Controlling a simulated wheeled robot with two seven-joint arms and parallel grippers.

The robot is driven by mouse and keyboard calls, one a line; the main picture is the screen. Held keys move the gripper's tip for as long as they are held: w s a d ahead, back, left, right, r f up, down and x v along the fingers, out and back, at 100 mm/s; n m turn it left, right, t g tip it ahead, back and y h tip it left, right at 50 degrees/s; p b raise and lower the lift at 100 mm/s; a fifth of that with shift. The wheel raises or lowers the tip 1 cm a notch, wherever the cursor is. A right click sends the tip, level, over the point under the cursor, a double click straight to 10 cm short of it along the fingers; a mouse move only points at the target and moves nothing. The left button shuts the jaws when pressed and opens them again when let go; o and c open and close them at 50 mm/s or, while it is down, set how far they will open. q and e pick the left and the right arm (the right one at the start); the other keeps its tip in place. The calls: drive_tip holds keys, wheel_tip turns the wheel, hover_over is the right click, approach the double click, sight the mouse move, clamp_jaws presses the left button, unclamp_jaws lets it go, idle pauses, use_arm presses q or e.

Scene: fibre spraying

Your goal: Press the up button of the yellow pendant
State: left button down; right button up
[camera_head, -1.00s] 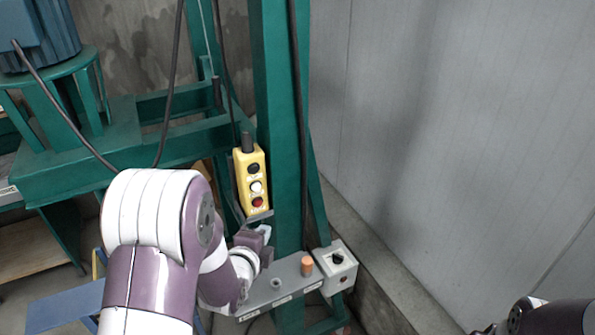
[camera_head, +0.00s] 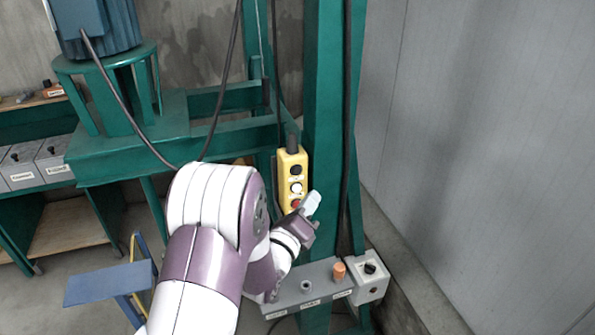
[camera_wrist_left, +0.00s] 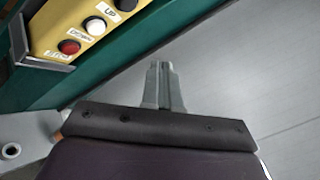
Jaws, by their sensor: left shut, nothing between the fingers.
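The yellow pendant (camera_head: 283,180) hangs upright on the green post, with a black, a white and a red button in a column. In the left wrist view the pendant (camera_wrist_left: 45,30) is at upper left. Its black button (camera_wrist_left: 125,4), beside the UP label, is partly cut by the top edge. My left gripper (camera_head: 312,203) is shut and empty. It is at the lower right of the pendant, near the level of the red button. In the wrist view its fingertips (camera_wrist_left: 162,68) point to the right of the buttons, over the grey wall. The right gripper is out of view.
A green post (camera_head: 325,110) stands behind the pendant, with dark cables alongside. Below is a grey box (camera_head: 300,291) with an orange knob (camera_head: 339,271), beside a pale switch box (camera_head: 370,278). A blue stool (camera_head: 105,284) stands lower left. A grey wall (camera_head: 480,140) fills the right.

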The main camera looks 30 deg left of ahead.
sight(297, 171)
use_arm(q)
drive_tip(key=w+a+b, duration=0.1)
drive_tip(key=w+a, duration=0.3)
drive_tip(key=shift+a, duration=0.4)
idle(1.8)
drive_tip(key=shift+w+a+b, duration=0.3)
drive_tip(key=shift+a+b, duration=0.05)
drive_tip(key=shift+b, duration=0.2)
